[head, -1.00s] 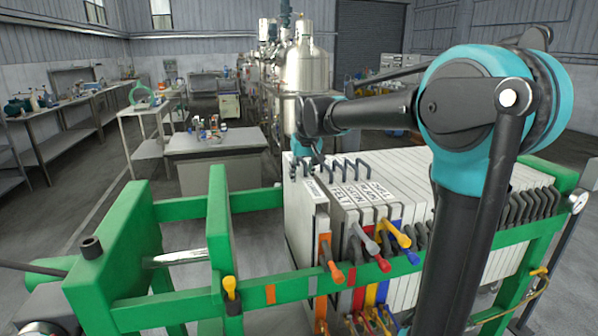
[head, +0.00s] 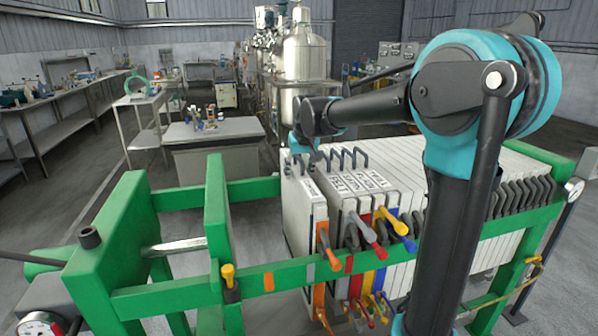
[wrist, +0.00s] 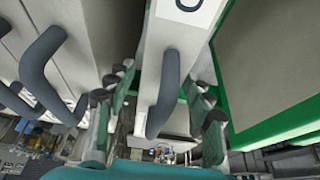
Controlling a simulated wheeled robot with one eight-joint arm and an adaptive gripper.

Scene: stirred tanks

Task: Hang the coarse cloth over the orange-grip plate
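The orange grip (head: 325,245) sticks out from the side of the leftmost white plate (head: 300,215) in the press's plate pack. That plate bears a small label too blurred to read. I cannot pick out the coarse cloth by its look or label. My gripper (head: 303,150) is above the left end of the pack, among dark bent handles. In the wrist view my gripper (wrist: 155,118) is open, with a finger on either side of a dark handle (wrist: 168,90) on a pale labelled piece. I see no finger pressed on the handle.
More labelled pieces, one reading FELT (head: 340,185), stand close to the right, with red, yellow and blue grips. A green press plate (head: 216,225) stands left, with a gap before the pack. The green side rail (head: 380,262) runs in front. A grey table (head: 215,135) stands behind.

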